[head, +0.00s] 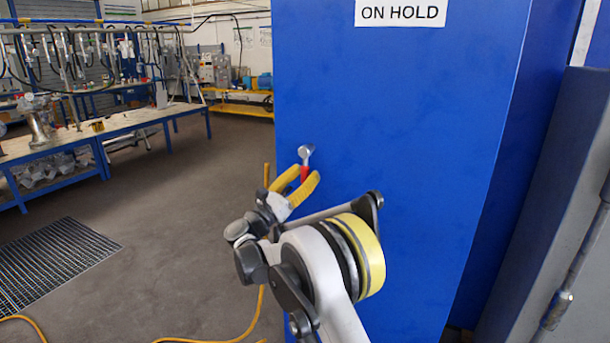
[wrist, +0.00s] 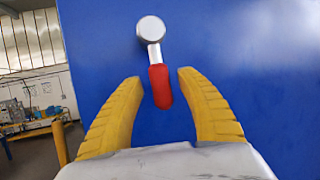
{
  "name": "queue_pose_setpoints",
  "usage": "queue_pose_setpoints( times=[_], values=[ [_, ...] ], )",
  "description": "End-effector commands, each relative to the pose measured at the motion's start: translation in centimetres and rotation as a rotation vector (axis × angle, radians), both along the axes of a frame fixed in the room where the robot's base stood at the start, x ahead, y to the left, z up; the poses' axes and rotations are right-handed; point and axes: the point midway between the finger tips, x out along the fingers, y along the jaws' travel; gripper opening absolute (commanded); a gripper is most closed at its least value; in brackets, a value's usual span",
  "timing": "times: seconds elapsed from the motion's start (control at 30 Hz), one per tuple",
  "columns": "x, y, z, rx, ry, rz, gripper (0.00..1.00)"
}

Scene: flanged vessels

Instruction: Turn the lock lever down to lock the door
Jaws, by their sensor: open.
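The lock lever has a round silver hub and a red grip (wrist: 160,86), and sits on the blue door (head: 400,120). In the wrist view the grip hangs down from the hub, tilted slightly right at its lower end. In the head view the lever (head: 305,172) also points down, its lower end partly hidden by my gripper. My gripper (head: 305,180) has two yellow fingers and is open. In the wrist view the fingers of my gripper (wrist: 158,82) stand on either side of the red grip, with a gap on both sides. I cannot tell the depth between them.
A sign reading "ON HOLD" (head: 400,13) is on the door above the lever. A grey panel with a rod (head: 575,260) stands at the right. Workbenches (head: 110,128) are at the left. A yellow hose (head: 255,320) and a floor grate (head: 55,262) lie on the open floor.

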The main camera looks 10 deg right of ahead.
Motion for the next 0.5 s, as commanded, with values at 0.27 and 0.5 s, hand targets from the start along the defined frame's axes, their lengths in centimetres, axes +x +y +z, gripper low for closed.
queue_pose_setpoints(
  times=[0.27, 0.5],
  values=[
    [-2.8, 3.6, -1.9, 0.000, -0.001, 0.004, 0.44],
    [-5.6, 7.1, -3.8, 0.001, -0.001, 0.003, 0.44]
  ],
)
